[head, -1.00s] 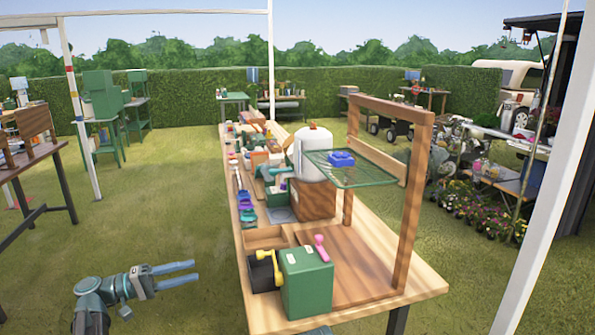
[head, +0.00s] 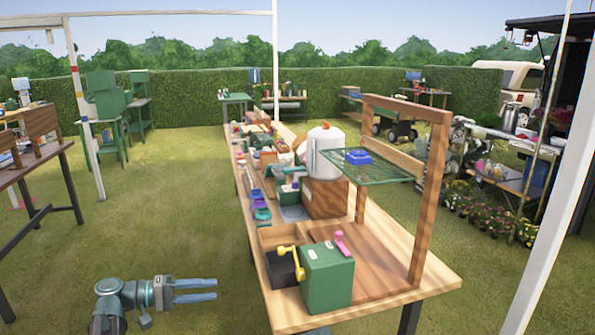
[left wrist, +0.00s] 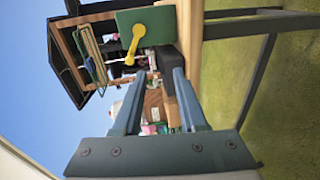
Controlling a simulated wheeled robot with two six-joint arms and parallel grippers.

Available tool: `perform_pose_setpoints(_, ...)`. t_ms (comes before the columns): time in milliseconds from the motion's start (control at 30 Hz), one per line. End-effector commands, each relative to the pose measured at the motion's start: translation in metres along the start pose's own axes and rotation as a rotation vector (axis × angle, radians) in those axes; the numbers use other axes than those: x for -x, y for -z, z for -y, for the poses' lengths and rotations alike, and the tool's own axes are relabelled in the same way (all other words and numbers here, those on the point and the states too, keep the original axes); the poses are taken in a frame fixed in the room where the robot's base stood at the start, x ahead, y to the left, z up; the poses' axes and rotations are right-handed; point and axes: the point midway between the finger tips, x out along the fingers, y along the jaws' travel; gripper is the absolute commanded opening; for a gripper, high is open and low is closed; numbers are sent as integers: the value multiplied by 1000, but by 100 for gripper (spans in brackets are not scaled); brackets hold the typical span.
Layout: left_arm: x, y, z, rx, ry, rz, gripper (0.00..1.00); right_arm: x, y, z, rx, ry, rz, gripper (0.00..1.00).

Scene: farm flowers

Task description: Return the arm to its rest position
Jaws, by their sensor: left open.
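My left gripper (head: 196,291) is low at the bottom left of the head view, over the grass and left of the wooden workbench. Its two blue fingers are apart and point right, with nothing between them. In the left wrist view the gripper's fingers (left wrist: 157,103) reach toward the bench, with the bench items beyond them. My right gripper is not in any view.
The long workbench (head: 420,275) holds a green box (head: 328,280) with a yellow crank (head: 291,262), a white tank (head: 325,153) and a wooden frame with a green wire shelf (head: 375,172). Another table (head: 30,170) stands at left. Grass (head: 170,200) between them is clear.

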Motion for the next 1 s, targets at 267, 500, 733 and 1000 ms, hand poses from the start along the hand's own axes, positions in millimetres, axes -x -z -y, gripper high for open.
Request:
perform_pose_setpoints(267, -53, -43, 54, 20, 297, 67, 42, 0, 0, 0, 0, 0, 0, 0)
perform_pose_setpoints(500, -83, -105, 129, -41, 766, 144, 42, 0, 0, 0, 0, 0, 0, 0)
perform_pose_setpoints(733, -67, -140, 170, -182, 1165, 180, 42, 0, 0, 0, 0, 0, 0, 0)
perform_pose_setpoints(1000, -67, -164, 176, -346, 1410, 247, 42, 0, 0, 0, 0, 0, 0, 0)
